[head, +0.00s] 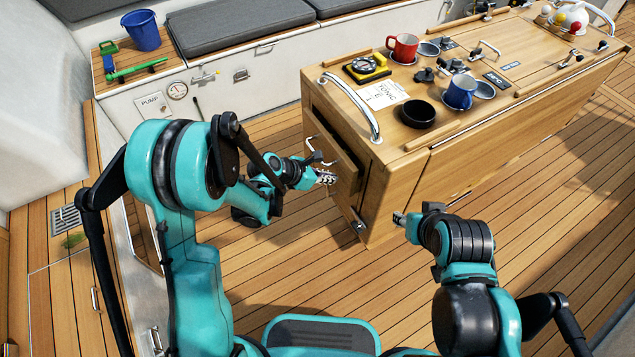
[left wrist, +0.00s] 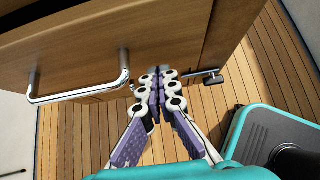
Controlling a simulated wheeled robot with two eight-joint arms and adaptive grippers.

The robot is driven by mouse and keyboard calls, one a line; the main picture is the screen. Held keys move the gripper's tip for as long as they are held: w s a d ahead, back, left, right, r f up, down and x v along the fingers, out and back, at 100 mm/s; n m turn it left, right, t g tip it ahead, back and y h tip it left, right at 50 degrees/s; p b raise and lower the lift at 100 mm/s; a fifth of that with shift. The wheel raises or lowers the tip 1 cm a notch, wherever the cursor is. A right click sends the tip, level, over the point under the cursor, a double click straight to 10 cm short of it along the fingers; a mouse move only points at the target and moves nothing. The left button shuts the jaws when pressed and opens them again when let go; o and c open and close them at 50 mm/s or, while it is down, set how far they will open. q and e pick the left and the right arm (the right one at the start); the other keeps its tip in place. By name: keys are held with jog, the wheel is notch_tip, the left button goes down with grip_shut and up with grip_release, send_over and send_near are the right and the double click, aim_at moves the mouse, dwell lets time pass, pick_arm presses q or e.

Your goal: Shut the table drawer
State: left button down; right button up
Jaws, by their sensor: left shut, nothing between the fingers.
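The wooden table (head: 480,150) has its drawer (head: 343,168) in the end facing my left arm. The drawer front stands out a little from the table end. A metal bar handle (head: 318,150) is on it; the handle also shows in the left wrist view (left wrist: 80,92). My left gripper (head: 326,177) is shut and empty, with its fingertips close to the lower part of the drawer front. Whether they touch it I cannot tell. My right gripper (head: 399,218) is beside the table's near corner, apart from the drawer, and its fingers are too small to read.
The tabletop carries a red mug (head: 402,47), a blue mug (head: 461,91), a black bowl (head: 418,114) and a yellow instrument (head: 366,68). A metal rail (head: 352,105) rises at the table end. A bench with a blue bucket (head: 141,30) stands at the back left. Plank floor is clear on the right.

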aim_at(341, 169)
pick_arm(q)
jog(key=shift+w+d, duration=0.3)
jog(key=shift+d, duration=0.05)
jog(key=d, duration=0.1)
jog(key=w+d, duration=0.2)
jog(key=d, duration=0.1)
jog(key=shift+w, duration=0.25)
jog(key=shift+a+r, duration=0.1)
jog(key=shift+a, duration=0.1)
